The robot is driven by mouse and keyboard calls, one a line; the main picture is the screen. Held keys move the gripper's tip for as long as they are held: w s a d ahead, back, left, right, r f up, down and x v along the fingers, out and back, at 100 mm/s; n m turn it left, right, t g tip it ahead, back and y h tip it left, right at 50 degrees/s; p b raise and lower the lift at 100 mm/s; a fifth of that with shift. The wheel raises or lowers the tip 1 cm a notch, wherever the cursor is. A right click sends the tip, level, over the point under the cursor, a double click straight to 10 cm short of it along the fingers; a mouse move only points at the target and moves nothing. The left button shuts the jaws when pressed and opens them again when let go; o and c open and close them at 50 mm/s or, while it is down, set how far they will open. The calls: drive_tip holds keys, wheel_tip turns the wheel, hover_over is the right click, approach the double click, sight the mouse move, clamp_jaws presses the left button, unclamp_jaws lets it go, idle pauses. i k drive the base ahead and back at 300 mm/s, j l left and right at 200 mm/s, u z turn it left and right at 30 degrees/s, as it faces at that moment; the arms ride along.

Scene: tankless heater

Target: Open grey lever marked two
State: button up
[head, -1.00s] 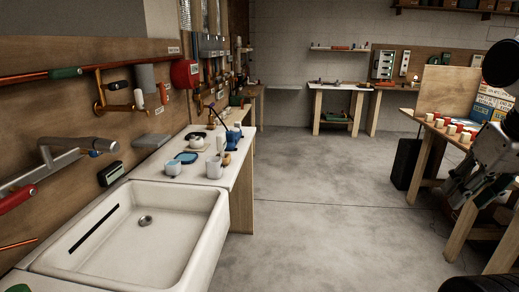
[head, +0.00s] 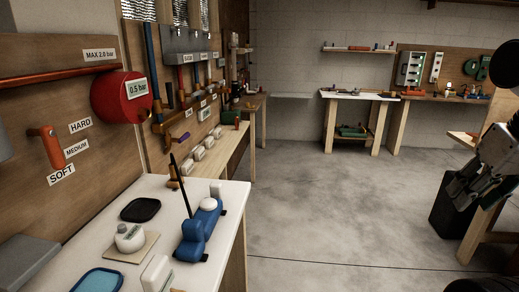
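Two grey heater boxes (head: 184,43) hang on the wooden wall panel at the left. Blue and copper pipes (head: 153,75) run beside and below them, with small white labels. A small purple handle (head: 180,138) sits on the lower copper pipework. I cannot pick out a grey lever marked two; the labels there are too small to read. My gripper (head: 459,194) is at the right edge, far from the pipework, with dark and silver parts. Its fingers are too unclear to tell whether they are open or shut.
A white counter (head: 75,212) with a blue tool (head: 200,232) and a white pot (head: 130,237) stands at the near left. A red tank (head: 118,97) hangs above. A black box (head: 452,225) stands at the right. The floor (head: 330,215) between is clear.

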sight(212, 85)
drive_tip(key=i, duration=2.05)
drive_tip(key=i+l+u, duration=0.1)
drive_tip(key=i+u, duration=0.25)
drive_tip(key=i, duration=0.15)
drive_tip(key=i+l+u, duration=0.25)
drive_tip(key=i+u, duration=0.15)
drive_tip(key=i+l+u, duration=0.35)
drive_tip(key=i, duration=0.2)
